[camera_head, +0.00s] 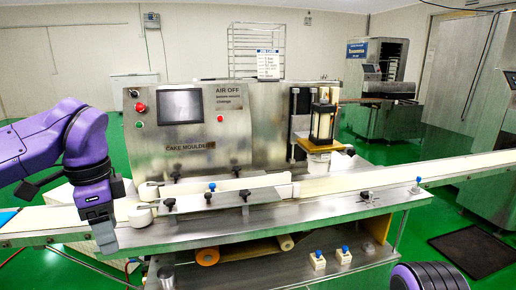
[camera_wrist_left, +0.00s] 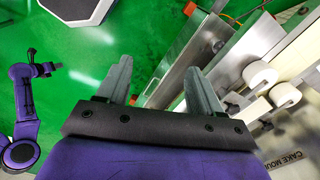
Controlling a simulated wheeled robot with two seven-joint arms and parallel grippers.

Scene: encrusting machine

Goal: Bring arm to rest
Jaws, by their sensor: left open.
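My left gripper (camera_head: 104,235) hangs from the purple left arm at the left of the head view, fingers down, in front of the machine's left end. In the left wrist view its two grey fingers (camera_wrist_left: 160,70) stand well apart with nothing between them. The gripper is open and empty. The encrusting machine (camera_head: 245,133) stands behind and to the right of it. A dark ribbed purple part of my other arm shows at the bottom right of the head view. A purple arm with a small dark end shows at the left of the wrist view; its finger state is too small to tell.
The conveyor belt (camera_head: 440,167) runs along the machine to the right. White rollers (camera_head: 140,214) sit close to my left gripper; they also show in the wrist view (camera_wrist_left: 284,94). Blue-topped buttons (camera_head: 317,260) are at the front.

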